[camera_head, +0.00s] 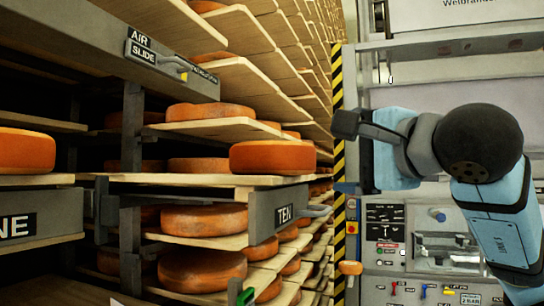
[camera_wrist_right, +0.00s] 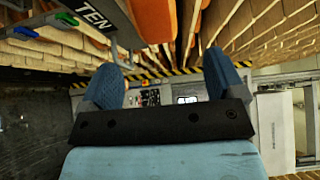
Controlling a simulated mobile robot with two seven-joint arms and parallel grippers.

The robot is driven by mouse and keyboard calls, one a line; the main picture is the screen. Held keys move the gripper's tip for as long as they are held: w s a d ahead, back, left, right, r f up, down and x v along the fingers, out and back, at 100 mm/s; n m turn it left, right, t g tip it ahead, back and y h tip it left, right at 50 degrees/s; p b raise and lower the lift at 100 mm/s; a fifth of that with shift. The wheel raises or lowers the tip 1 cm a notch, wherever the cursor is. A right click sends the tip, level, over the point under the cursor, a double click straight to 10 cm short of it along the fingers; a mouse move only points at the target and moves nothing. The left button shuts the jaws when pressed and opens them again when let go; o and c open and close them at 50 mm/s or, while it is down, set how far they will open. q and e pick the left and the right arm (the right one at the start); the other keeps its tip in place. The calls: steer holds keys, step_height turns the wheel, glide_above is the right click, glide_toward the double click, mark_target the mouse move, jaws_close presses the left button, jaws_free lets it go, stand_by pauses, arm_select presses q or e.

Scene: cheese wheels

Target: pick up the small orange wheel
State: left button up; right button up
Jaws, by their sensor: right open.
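An orange cheese wheel (camera_head: 272,157) lies flat on the pulled-out shelf board marked TEN (camera_head: 280,213), near its front right end. A much smaller-looking orange wheel (camera_head: 349,267) shows lower right, in front of the machine panel; I cannot tell what supports it. My right gripper (camera_head: 370,165) is right of the TEN shelf, apart from both wheels. In the right wrist view its two blue fingers (camera_wrist_right: 163,78) are spread with nothing between them. A large orange surface (camera_wrist_right: 153,20) shows beyond them at the top. My left gripper is not in view.
Racks with several more orange wheels fill the left. The TEN plate (camera_head: 284,214) and its handle (camera_head: 317,211) stick out toward my right arm. A machine with a control panel (camera_head: 385,228) stands behind the arm, beside a yellow-black striped post (camera_head: 338,120).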

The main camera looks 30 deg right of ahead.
mark_target(310, 157)
steer(key=w, duration=0.3)
steer(key=shift+w+a+p, duration=0.1)
steer(key=shift+w+p, duration=0.2)
steer(key=shift+w, duration=0.1)
steer(key=shift+w+a+p, duration=0.1)
steer(key=shift+w+p, duration=0.25)
steer(key=shift+w, duration=0.15)
steer(key=w, duration=0.1)
steer(key=w+p, duration=0.1)
steer(key=w, duration=0.1)
steer(key=shift+w+a+f+p, duration=0.15)
steer(key=shift+w+a+p, duration=0.15)
steer(key=shift+w, duration=0.05)
steer(key=shift+w+f, duration=0.1)
steer(key=shift+w, duration=0.25)
steer(key=shift+c, duration=0.2)
steer(key=c, duration=1.4)
steer(key=shift+c, duration=0.9)
